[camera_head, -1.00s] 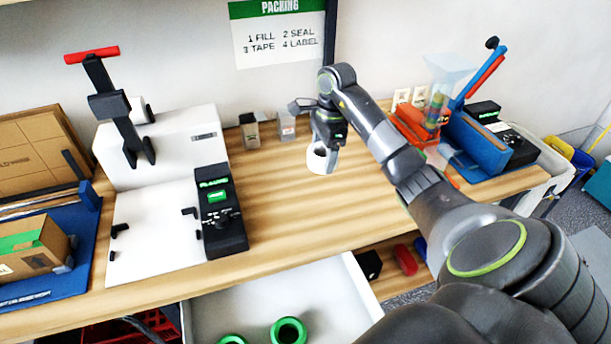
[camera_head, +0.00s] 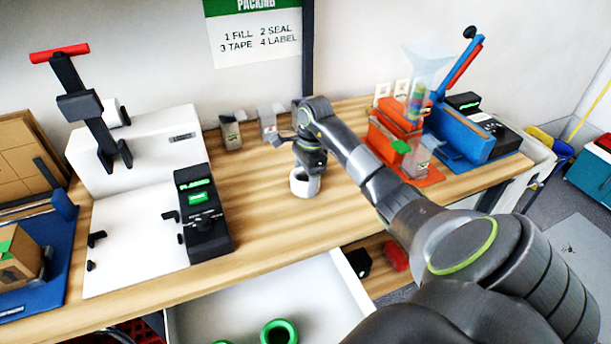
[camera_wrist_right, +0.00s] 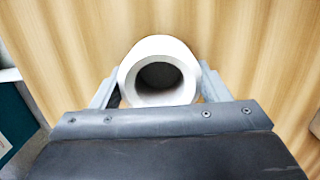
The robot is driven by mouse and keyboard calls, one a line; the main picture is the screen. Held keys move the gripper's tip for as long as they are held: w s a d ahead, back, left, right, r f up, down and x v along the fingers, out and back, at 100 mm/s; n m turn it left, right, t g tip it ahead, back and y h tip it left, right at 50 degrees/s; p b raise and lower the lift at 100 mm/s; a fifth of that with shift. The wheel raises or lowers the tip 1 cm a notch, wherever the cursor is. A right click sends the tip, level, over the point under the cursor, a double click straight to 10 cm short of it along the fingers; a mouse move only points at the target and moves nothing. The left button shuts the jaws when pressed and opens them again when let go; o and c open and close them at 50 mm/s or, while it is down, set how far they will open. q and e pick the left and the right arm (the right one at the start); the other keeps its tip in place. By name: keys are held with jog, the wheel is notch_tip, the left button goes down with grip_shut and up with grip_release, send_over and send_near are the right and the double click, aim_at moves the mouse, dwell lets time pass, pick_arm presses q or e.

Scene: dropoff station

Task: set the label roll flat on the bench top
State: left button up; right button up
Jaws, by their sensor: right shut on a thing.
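The label roll (camera_head: 304,186) is a short white cylinder with a dark hole through its middle. My right gripper (camera_head: 309,168) is shut on it, with the fingers on either side of the roll. In the right wrist view the roll (camera_wrist_right: 158,72) sits between the two fingers, its hole facing the camera. The roll is at the bench top (camera_head: 262,205), upright with its hole facing up; I cannot tell whether its underside touches the wood. My left gripper is not in view.
A white sealing machine with a black control box (camera_head: 203,215) stands to the left. Two small containers (camera_head: 231,133) stand behind the roll. An orange and blue dispenser (camera_head: 405,150) is at the right. Bare wood lies around the roll. An open white drawer (camera_head: 310,290) juts out below the front edge.

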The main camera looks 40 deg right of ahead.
jog(key=shift+f, duration=0.1)
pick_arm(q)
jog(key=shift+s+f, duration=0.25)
pick_arm(e)
jog(key=o, duration=1)
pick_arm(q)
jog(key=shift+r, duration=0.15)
pick_arm(e)
jog(key=shift+o, duration=0.2)
jog(key=shift+r, duration=0.3)
jog(key=r, duration=0.3)
jog(key=r+b, duration=0.1)
jog(key=r, duration=0.1)
jog(key=shift+d+r, duration=0.25)
jog(key=shift+d, duration=0.1)
pick_arm(q)
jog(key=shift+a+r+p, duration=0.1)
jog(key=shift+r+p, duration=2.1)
jog(key=shift+p, duration=0.4)
pick_arm(e)
notch_tip(320, 180, up, 6)
jog(key=shift+s+d, duration=0.2)
jog(key=shift+d, duration=0.15)
